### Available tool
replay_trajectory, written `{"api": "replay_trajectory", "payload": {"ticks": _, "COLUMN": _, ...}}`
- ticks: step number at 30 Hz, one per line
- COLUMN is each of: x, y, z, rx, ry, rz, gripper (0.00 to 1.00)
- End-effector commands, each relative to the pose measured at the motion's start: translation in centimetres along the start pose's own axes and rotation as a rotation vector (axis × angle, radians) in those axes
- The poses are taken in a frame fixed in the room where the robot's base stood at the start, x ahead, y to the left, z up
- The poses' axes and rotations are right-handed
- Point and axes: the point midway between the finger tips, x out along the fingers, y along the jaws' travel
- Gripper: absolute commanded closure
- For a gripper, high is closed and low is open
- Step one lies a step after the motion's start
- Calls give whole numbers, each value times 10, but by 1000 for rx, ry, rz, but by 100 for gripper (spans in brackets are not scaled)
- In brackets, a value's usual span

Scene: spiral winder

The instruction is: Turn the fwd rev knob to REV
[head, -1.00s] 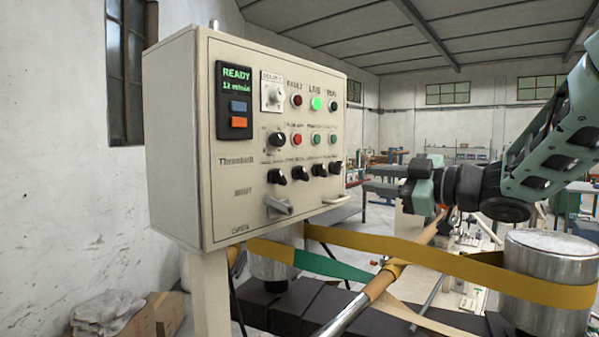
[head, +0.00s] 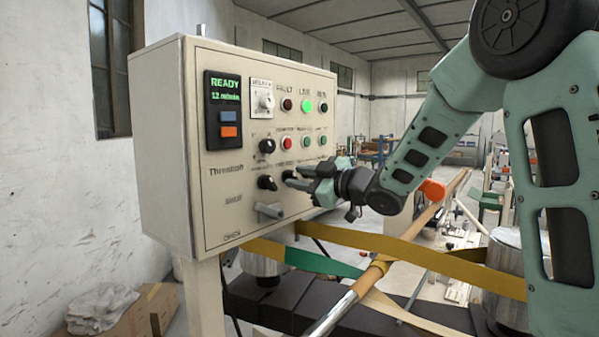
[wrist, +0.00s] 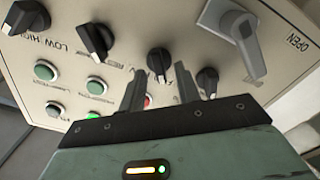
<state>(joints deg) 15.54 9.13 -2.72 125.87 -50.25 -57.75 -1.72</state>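The control panel (head: 225,170) faces me at left in the head view. In its lower row, a black knob (wrist: 160,62), second from the panel's left, lies between the fingertips of my gripper (wrist: 160,78) in the wrist view. The fingers are open, one on each side, and contact is not clear. The knob's white mark points down in that view. Small lettering beside it is too blurred to tell whether this is the fwd rev knob. In the head view my gripper (head: 302,182) is at the panel face and hides part of the row.
Neighbouring knobs (wrist: 97,40) and (wrist: 207,80) sit close on either side. A grey lever (wrist: 235,35) by the word OPEN juts out below the row; it also shows in the head view (head: 268,211). Yellow belt (head: 400,247) runs below the panel.

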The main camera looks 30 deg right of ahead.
Motion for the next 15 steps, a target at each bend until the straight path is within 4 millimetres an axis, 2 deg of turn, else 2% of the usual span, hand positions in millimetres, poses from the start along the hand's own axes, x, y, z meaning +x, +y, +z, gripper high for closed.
{"api": "replay_trajectory", "payload": {"ticks": 11, "x": 7, "y": 0, "z": 0, "rx": 0, "ry": 0, "rz": 1, "gripper": 67}}
{"api": "replay_trajectory", "payload": {"ticks": 12, "x": 6, "y": 0, "z": 0, "rx": 0, "ry": 0, "rz": 1, "gripper": 73}}
{"api": "replay_trajectory", "payload": {"ticks": 15, "x": 6, "y": 0, "z": 0, "rx": 0, "ry": 0, "rz": 1, "gripper": 100}}
